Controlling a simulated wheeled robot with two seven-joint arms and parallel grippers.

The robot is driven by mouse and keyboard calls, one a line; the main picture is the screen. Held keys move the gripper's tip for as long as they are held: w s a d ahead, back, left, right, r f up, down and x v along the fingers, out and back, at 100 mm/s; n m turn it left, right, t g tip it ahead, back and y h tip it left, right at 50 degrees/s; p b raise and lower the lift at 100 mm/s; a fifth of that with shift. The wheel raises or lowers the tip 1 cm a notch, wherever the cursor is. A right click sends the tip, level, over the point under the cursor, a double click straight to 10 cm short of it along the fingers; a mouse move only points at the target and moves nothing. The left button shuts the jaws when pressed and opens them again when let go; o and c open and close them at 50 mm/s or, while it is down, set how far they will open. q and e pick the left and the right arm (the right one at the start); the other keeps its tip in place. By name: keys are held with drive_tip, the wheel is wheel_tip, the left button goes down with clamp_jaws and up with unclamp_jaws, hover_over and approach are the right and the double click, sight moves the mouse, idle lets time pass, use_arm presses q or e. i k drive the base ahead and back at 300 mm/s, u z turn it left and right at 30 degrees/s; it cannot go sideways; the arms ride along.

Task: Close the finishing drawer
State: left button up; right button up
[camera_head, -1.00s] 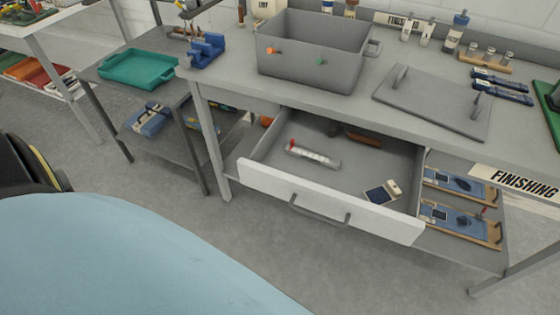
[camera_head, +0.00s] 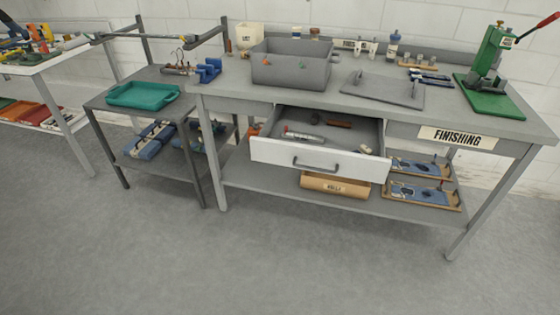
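The finishing drawer (camera_head: 318,162) is pulled out from under the grey workbench, with its white front facing me. A dark grey bar handle (camera_head: 316,165) sits in the middle of that front. Inside lie a silvery strip-like item (camera_head: 303,138), a brown item (camera_head: 339,123) at the back and a small pale item (camera_head: 365,148) at the right. The "FINISHING" label (camera_head: 456,138) is on the bench edge to the right of the drawer. Neither of my grippers shows in this view.
Open grey floor (camera_head: 300,260) lies in front of the bench. Below the drawer, a lower shelf (camera_head: 275,185) holds a tan bin (camera_head: 336,185) and blue-topped trays (camera_head: 423,193). On the benchtop stand a grey tub (camera_head: 290,68) and a green press (camera_head: 490,70). A side table holds a teal tray (camera_head: 143,95).

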sight(335, 156)
drive_tip(key=u, duration=0.2)
drive_tip(key=i, duration=0.95)
drive_tip(key=z, duration=0.6)
drive_tip(key=i, duration=0.4)
drive_tip(key=z, duration=0.65)
drive_tip(key=k, duration=0.6)
drive_tip(key=u, duration=0.25)
